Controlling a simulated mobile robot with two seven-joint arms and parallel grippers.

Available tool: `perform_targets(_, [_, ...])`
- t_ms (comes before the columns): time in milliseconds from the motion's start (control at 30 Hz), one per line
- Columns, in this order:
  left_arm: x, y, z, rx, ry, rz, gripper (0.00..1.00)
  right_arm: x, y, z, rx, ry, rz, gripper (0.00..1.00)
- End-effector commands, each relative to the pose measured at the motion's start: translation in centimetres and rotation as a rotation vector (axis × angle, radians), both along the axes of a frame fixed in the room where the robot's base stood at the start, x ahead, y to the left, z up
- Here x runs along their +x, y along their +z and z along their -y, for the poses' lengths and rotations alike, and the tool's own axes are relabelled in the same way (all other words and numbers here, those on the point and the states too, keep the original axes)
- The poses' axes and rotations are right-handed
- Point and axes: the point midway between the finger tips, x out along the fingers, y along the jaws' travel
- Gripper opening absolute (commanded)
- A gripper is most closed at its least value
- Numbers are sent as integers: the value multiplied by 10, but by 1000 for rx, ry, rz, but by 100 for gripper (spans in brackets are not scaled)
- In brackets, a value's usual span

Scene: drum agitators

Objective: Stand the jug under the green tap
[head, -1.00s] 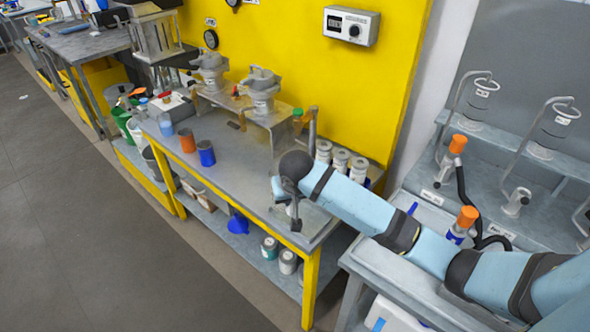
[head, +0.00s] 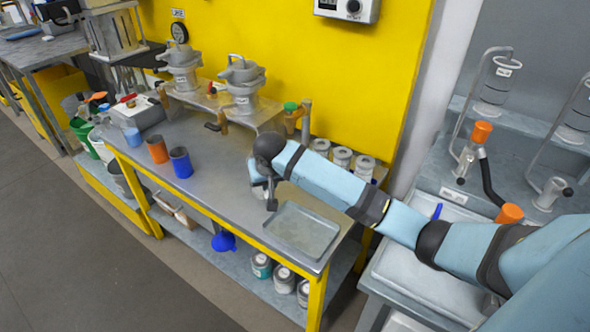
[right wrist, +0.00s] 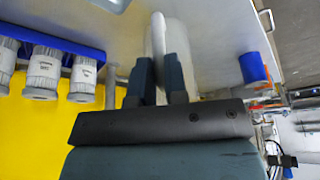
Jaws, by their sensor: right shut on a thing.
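My right gripper (head: 268,192) is over the steel bench, behind the shallow tray. In the right wrist view its fingers (right wrist: 158,74) are shut on a smooth pale grey-white thing, which I take to be the jug (right wrist: 168,35). Only part of it shows there, and my arm hides most of it in the head view. A green-topped amber fitting (head: 291,107), perhaps the green tap, is at the right end of the low stand, beyond my gripper. It is partly blocked by a grey post, so I cannot tell its shape. My left gripper is out of view.
Two lidded metal pots (head: 242,85) stand on the low stand. An orange cup (head: 157,150) and a blue cup (head: 181,163) are at the bench's left. White-lidded canisters (head: 342,157) sit at the back right. The tray (head: 300,232) is empty at the front right.

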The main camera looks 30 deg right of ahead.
Motion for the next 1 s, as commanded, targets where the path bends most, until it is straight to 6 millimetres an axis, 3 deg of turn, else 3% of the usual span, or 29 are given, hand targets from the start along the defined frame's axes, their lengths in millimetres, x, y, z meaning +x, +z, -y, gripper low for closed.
perform_targets(33, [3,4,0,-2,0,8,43,6,2,15,-5,-5,1,0])
perform_targets(300, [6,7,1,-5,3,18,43,34,2,84,-4,-6,1,0])
perform_targets(500, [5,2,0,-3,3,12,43,51,1,124,-1,-3,1,0])
perform_targets(767, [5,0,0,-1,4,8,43,57,-4,139,0,1,0,0])
perform_targets(1000, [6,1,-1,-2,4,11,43,57,-34,139,-1,1,0,0])
